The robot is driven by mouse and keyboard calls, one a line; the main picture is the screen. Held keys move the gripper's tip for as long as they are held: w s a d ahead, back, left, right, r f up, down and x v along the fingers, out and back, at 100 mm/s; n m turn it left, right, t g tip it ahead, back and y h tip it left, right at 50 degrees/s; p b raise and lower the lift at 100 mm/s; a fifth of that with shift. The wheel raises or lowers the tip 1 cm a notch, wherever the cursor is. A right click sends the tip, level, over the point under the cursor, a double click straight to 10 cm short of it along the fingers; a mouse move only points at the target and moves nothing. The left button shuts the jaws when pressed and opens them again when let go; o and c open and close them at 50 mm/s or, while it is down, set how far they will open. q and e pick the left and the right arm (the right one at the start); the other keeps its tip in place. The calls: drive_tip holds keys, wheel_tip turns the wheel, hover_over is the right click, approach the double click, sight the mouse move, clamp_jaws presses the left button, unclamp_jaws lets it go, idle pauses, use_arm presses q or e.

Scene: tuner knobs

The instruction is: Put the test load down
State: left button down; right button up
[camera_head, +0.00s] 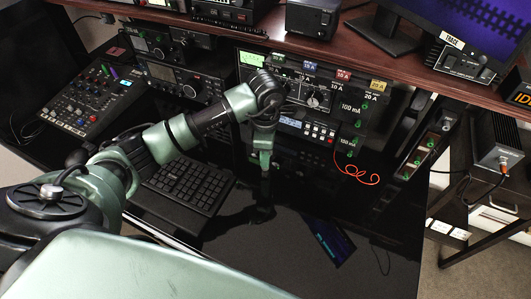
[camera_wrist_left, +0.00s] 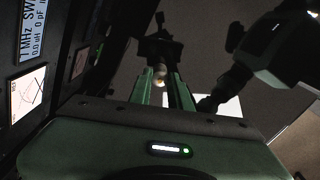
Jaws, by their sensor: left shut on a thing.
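My left gripper (camera_head: 263,163) comes in from the left and points down over the glossy black desk, in front of the instrument panel. In the left wrist view, its two green fingers (camera_wrist_left: 169,88) are shut on a small dark thing, the test load (camera_wrist_left: 158,46), with a brassy round end (camera_wrist_left: 160,70) near the fingers. In the head view the load is a narrow dark shape (camera_head: 265,186) below the fingers, hard to tell from the desk. I cannot tell whether it touches the desk. My right gripper is not in view.
A keyboard (camera_head: 186,183) lies left of the gripper. A dark phone-like slab (camera_head: 328,241) lies on the desk at front right. The instrument panel (camera_head: 313,97) stands behind, with a red wire (camera_head: 357,174) hanging from it. Bare desk (camera_head: 290,275) lies in front.

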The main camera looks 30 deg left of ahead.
use_arm(q)
drive_tip(key=shift+f, duration=0.2)
drive_tip(key=c, duration=1.3)
unclamp_jaws()
drive_tip(key=shift+r, duration=0.1)
drive_tip(key=shift+r, duration=0.1)
wheel_tip(320, 180, up, 8)
drive_tip(key=shift+f+b, duration=0.2)
drive_tip(key=shift+b, duration=0.3)
drive_tip(key=shift+s, duration=0.1)
